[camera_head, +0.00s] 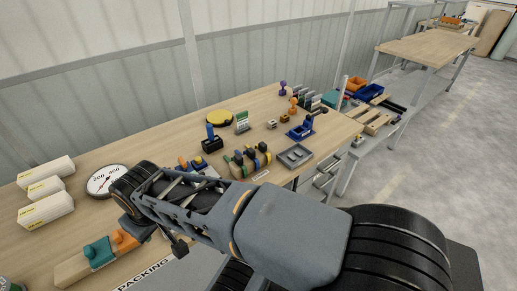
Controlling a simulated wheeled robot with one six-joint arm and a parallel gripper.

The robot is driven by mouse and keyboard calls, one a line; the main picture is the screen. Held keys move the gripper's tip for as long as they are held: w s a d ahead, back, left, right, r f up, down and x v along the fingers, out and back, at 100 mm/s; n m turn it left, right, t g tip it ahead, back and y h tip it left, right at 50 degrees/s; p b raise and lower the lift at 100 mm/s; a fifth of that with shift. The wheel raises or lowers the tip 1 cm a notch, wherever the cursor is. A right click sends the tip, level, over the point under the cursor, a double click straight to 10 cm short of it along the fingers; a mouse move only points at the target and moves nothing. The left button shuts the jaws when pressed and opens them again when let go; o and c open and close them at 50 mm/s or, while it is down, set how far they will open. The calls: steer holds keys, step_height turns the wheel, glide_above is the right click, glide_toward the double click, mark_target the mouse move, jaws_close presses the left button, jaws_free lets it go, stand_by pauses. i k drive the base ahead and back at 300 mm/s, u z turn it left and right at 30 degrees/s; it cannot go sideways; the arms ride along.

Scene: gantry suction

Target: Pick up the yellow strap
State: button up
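A flat, rounded yellow item with a dark edge (220,117) lies towards the back of the long wooden table. It looks like the yellow strap, but it is too small to be sure. My arm stretches from the lower right towards the left, across the front of the table and nearer to the camera than the yellow item. A small dark part below the arm may be the end of my gripper (178,246). Its fingers do not show clearly, and I cannot tell whether they hold anything.
A dark blue-topped tool (212,138) and a small green-white stand (242,121) stand near the yellow item. A rack of coloured rolls (247,158), a grey tray (295,155), a round dial scale (106,181) and white boxes (45,187) stand around. Bare tabletop lies left of the yellow item.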

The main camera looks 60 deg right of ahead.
mark_target(262, 146)
steer(key=z, duration=1.95)
